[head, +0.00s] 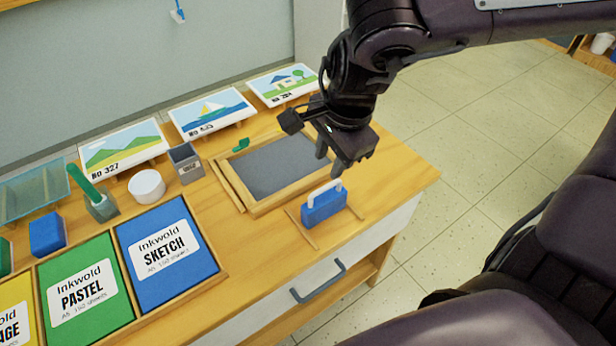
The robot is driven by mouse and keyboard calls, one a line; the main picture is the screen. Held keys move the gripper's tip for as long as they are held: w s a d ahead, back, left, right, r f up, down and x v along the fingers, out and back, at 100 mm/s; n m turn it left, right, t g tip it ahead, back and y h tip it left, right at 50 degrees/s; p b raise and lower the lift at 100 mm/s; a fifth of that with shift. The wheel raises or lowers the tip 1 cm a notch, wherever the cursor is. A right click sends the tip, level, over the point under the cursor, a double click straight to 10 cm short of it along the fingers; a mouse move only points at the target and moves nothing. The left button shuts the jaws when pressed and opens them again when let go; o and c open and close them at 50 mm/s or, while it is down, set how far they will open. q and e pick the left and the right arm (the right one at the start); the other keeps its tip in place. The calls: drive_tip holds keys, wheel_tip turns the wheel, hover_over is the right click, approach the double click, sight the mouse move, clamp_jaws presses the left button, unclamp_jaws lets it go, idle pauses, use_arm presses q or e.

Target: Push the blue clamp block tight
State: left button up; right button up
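The blue clamp block (324,208) with a white arched handle stands on the wooden table near its front right edge. It sits between two thin wooden strips, just in front of a wood-framed grey panel (278,166). A gap shows between the block and the frame. My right gripper (330,163) points down just above and behind the handle, over the frame's right end. Its two dark fingers are apart with nothing between them. I cannot tell if it touches the handle. My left gripper is not in view.
A small green piece (241,145) lies behind the frame. A grey cup (187,163), white bowl (147,186) and picture cards stand to the left and back. Sketch, pastel and other pads lie in a tray at left. A drawer handle (318,281) juts from the table front.

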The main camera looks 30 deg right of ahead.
sight(324, 188)
drive_tip(key=x, duration=0.7)
drive_tip(key=shift+s+d+f, duration=0.2)
drive_tip(key=shift+s+f, duration=0.05)
drive_tip(key=shift+f, duration=0.2)
drive_tip(key=shift+c, duration=0.3)
clamp_jaws()
